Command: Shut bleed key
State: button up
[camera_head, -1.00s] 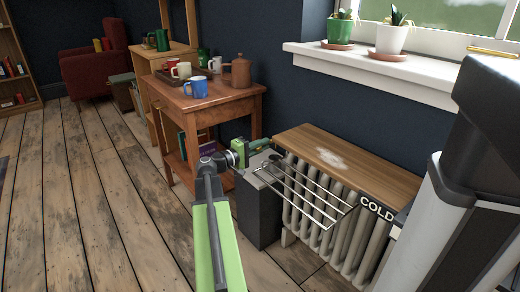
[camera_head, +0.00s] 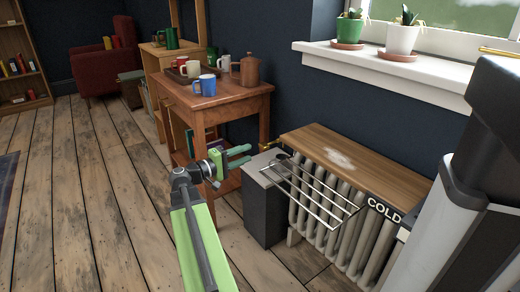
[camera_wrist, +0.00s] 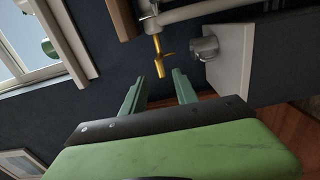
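The bleed key is a small brass piece (camera_wrist: 158,48) with a side lever, at the end of a pale radiator pipe in the wrist view. In the head view it is a tiny brass bit (camera_head: 269,143) behind the grey box, at the radiator's left end. My gripper (camera_head: 244,156) is to the left of it, with its two green fingers apart and nothing between them. In the wrist view my gripper (camera_wrist: 158,78) has the key's lower end just beyond its fingertips, apart from them. I cannot tell the key's exact turn.
A wire rack (camera_head: 315,190) juts out in front. A wooden table (camera_head: 205,103) with mugs stands behind my gripper. The floor at left is clear.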

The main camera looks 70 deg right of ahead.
jog(key=v, duration=0.5)
jog(key=shift+w+a, duration=0.15)
jog(key=shift+a, duration=0.1)
jog(key=w+a+r+n+t+h+p, duration=0.1)
jog(key=w+a+r+n+t+p, duration=0.3)
jog(key=w+a+p, duration=0.65)
jog(key=w+a+f+n+t+y+p, duration=0.1)
jog(key=w+a+f+t+y, duration=0.25)
jog(key=w+a, duration=0.85)
jog(key=a+f+n+t+y+p, duration=0.1)
jog(key=a+f+y, duration=0.25)
jog(key=a, duration=0.75)
jog(key=a+f+t+y+p, duration=0.1)
jog(key=a+f+y, duration=0.3)
jog(key=a, duration=0.7)
jog(key=a+f+n+y+p, duration=0.15)
jog(key=a+y, duration=0.35)
jog(key=a, duration=0.6)
notch_tip(320, 180, up, 37)
jog(key=p, duration=3.7)
jog(key=shift+a+r+m+p, duration=0.25)
jog(key=shift+a+m+p, duration=0.1)
jog(key=shift+p, duration=0.05)
